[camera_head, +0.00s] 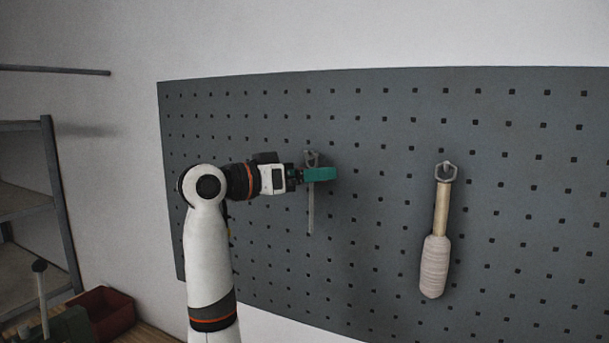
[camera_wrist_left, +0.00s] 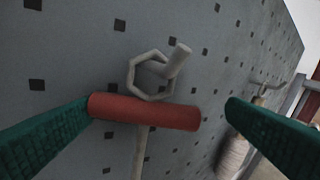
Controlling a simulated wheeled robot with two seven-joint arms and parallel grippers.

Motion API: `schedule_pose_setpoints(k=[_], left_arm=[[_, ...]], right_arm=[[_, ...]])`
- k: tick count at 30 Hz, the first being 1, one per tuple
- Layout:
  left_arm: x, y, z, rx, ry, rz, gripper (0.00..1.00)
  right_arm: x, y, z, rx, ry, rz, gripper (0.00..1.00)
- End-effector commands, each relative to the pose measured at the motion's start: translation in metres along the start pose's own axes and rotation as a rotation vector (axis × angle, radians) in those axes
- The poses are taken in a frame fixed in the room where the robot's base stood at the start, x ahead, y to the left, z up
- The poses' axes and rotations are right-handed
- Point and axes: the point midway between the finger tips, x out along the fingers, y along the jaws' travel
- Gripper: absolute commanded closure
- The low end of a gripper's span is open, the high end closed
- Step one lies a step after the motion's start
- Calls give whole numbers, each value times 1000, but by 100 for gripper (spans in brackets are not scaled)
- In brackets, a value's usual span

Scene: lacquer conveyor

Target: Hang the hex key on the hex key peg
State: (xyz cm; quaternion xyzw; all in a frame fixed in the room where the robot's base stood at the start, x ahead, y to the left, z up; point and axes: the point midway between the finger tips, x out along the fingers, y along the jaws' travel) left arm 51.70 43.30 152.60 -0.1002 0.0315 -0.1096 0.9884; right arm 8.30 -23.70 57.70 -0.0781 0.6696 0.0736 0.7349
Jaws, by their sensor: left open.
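The hex key (camera_head: 311,212) is upright against the grey pegboard, with a hexagonal ring at its top and a thin grey shaft below. The left wrist view shows its red grip (camera_wrist_left: 145,111) crosswise under the ring (camera_wrist_left: 131,75). The hex key peg (camera_wrist_left: 180,58) sticks out from within the ring's outline, and the ring appears to be around it. My left gripper (camera_head: 318,175) is at the hex key just below the ring. Its green fingers (camera_wrist_left: 165,120) are open, one on each side of the red grip. In the head view the fingers hide the grip. My right gripper is out of view.
A tool with a wooden handle and a pale wrapped end (camera_head: 435,265) hangs on another peg to the right. The pegboard (camera_head: 380,220) between them is clear. A metal shelf (camera_head: 60,200) and a red bin (camera_head: 108,312) stand at the lower left.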

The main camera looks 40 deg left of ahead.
Motion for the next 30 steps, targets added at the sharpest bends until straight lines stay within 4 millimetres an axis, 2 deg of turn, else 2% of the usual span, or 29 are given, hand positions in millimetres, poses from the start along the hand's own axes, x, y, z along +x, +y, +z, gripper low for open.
schedule_pose_setpoints(k=[5,12,18,24,30], left_arm=[[-18,2,-3,2,-2,5,3],[-69,1,-5,6,-3,6,3],[-104,-1,-3,5,-3,4,3],[-120,-2,0,2,-3,1,3],[-121,-3,1,2,-2,0,3]], right_arm=[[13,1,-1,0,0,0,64],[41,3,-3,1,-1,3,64],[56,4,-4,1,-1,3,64],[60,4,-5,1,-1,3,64],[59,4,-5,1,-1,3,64]])
